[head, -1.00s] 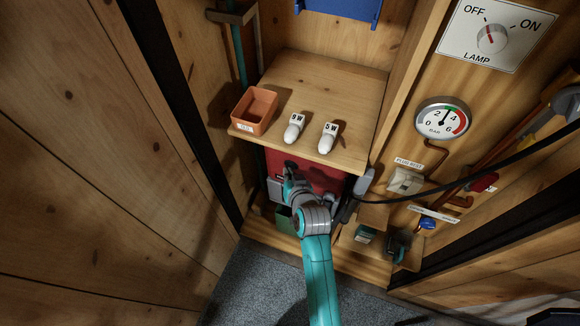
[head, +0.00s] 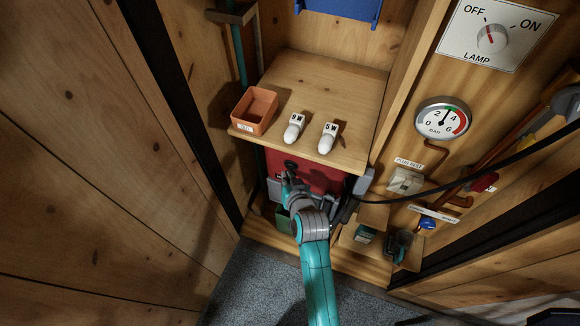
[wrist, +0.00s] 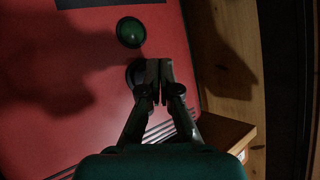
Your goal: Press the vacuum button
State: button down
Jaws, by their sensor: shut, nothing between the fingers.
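The red vacuum body (head: 325,178) stands under the wooden shelf in the head view, partly hidden by my arm. In the wrist view its red face (wrist: 60,100) fills the left and middle. A round green button (wrist: 131,32) sits near the top of that face. A dark round part (wrist: 133,74) lies just below it, partly behind my fingers. My gripper (wrist: 158,64) is shut and empty, with its fingertips below and slightly right of the green button in the picture. I cannot tell whether the tips touch the face.
The shelf (head: 330,85) above carries an orange bin (head: 254,110) and two white bulbs (head: 294,128) (head: 328,138). A wooden post (wrist: 240,60) stands right of the red face. A black cable (head: 440,188) crosses at right, near a plug rest (head: 405,181).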

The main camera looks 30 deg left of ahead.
jog(key=shift+s, duration=0.1)
jog(key=s, duration=0.2)
jog(key=s+d, duration=0.1)
jog(key=s, duration=0.1)
jog(key=shift+s, duration=0.4)
dwell(1.0)
jog(key=s+d+f+m+t+h, duration=0.1)
jog(key=s+d, duration=0.2)
jog(key=d, duration=0.6)
jog(key=s+d+f+m+t+h, duration=0.1)
jog(key=s+d+m+t, duration=0.15)
jog(key=d, duration=0.75)
jog(key=s+d+f+t+h, duration=0.15)
jog(key=s+d, duration=0.25)
jog(key=d, duration=0.5)
jog(key=s+d+r+m+t+h, duration=0.2)
jog(key=s+d+r+m+h, duration=0.2)
jog(key=s+d+r, duration=1.2)
jog(key=s+r+h, duration=0.1)
jog(key=s+h, duration=0.1)
jog(key=s, duration=0.1)
